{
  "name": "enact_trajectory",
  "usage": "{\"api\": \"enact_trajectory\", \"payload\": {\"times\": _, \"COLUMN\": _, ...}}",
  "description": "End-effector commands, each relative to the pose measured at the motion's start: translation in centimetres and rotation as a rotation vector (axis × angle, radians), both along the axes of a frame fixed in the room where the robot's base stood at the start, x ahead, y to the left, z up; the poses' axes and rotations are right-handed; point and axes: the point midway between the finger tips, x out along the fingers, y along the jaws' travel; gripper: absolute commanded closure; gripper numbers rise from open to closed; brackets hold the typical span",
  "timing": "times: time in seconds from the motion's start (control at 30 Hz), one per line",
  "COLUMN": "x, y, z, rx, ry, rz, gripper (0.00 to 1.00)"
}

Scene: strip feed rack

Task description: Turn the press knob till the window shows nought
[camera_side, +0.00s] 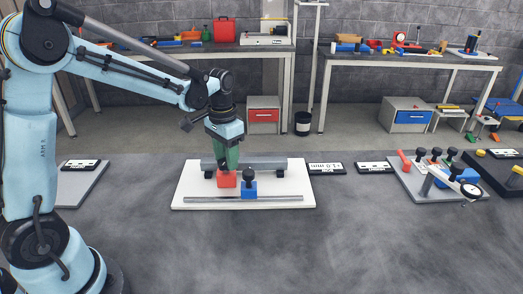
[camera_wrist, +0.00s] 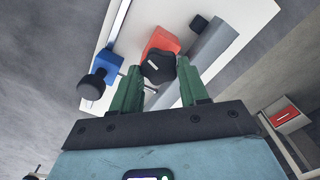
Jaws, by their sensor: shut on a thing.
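My gripper (camera_side: 227,166) has green fingers and points down over the red block (camera_side: 227,181) on the white board (camera_side: 190,197). In the wrist view my gripper (camera_wrist: 160,75) is closed around a black knob (camera_wrist: 157,68) on the red block (camera_wrist: 172,40). A pale line marks the knob's top. In the side view the fingers hide the knob. A black display (camera_side: 326,168) right of the board seems to read 1.0 mm, perhaps with a minus sign; the print is small. Which display belongs to this knob I cannot tell.
A blue block (camera_side: 249,189) with its own black knob stands close right of the red block, by a metal rail. A grey bar (camera_side: 262,163) runs behind. Another board (camera_side: 415,183) with several knobs and a lever stands right. The front mat is clear.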

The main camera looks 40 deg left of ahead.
Motion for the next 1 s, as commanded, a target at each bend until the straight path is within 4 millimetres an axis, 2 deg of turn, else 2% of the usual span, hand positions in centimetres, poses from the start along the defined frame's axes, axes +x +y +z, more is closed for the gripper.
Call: {"api": "enact_trajectory", "payload": {"times": 1.0, "x": -0.17, "y": 0.35, "z": 0.05, "rx": 0.001, "ry": 0.001, "rz": 0.943, "gripper": 0.86}}
